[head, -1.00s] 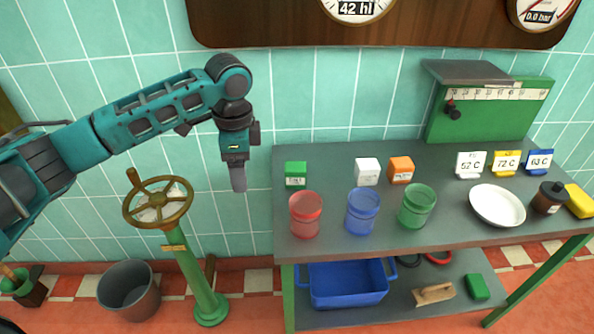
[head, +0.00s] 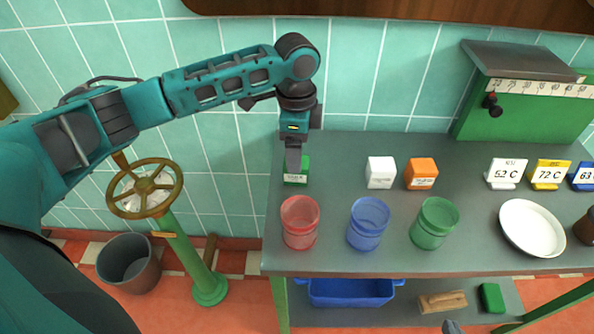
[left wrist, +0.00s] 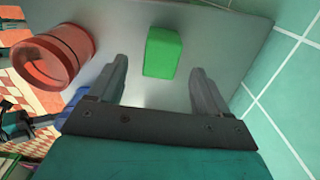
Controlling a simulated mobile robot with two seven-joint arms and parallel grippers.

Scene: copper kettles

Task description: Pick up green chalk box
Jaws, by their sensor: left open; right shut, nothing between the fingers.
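The green chalk box (head: 304,170) stands at the back left of the grey worktop, partly hidden in the head view by my left gripper (head: 293,170). In the left wrist view the green box (left wrist: 163,52) shows whole, ahead of the fingertips and between their lines. My left gripper (left wrist: 160,66) is open and empty, its fingers spread on either side of the box's line; whether they touch it I cannot tell. Only a small grey tip of my right gripper (head: 452,327) shows at the bottom edge of the head view; it is shut and empty.
A red jar (head: 300,224), a blue jar (head: 368,224) and a green jar (head: 434,224) stand along the front of the worktop (head: 335,150). A white box (head: 381,172) and an orange box (head: 421,174) stand right of the green box. A handwheel valve (head: 146,188) stands left.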

